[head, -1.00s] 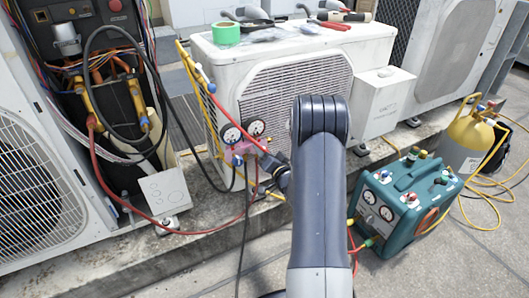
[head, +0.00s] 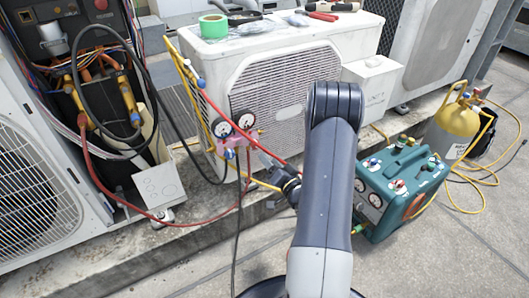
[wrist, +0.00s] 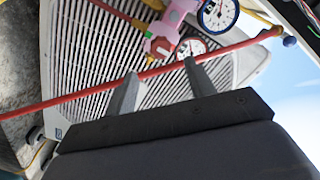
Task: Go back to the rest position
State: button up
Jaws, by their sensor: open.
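My gripper (head: 268,160) is low in front of the middle condenser unit, its arm (head: 330,150) reaching forward and bending down to the left. In the wrist view its two fingers (wrist: 160,76) stand apart with nothing held between them. A pink gauge manifold (head: 230,147) with two round gauges (head: 246,120) hangs at the condenser's left front, left of the gripper. It also shows in the wrist view (wrist: 172,22), beyond the fingertips. A red hose (wrist: 80,96) crosses the wrist view at the fingertips; whether it touches them I cannot tell.
The middle condenser (head: 300,55) carries green tape (head: 213,26) and tools on top. An open unit (head: 95,100) with hoses stands left. A teal machine (head: 400,185) and a yellow cylinder (head: 458,125) stand right. The front floor is mostly clear.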

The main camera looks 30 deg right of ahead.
aim_at(257, 146)
jog(key=shift+s, duration=0.3)
jog(key=w+b, duration=0.3)
jog(key=w, duration=0.8)
jog(key=shift+a, duration=0.2)
jog(key=shift+n, duration=0.3)
jog(key=shift+s, duration=0.1)
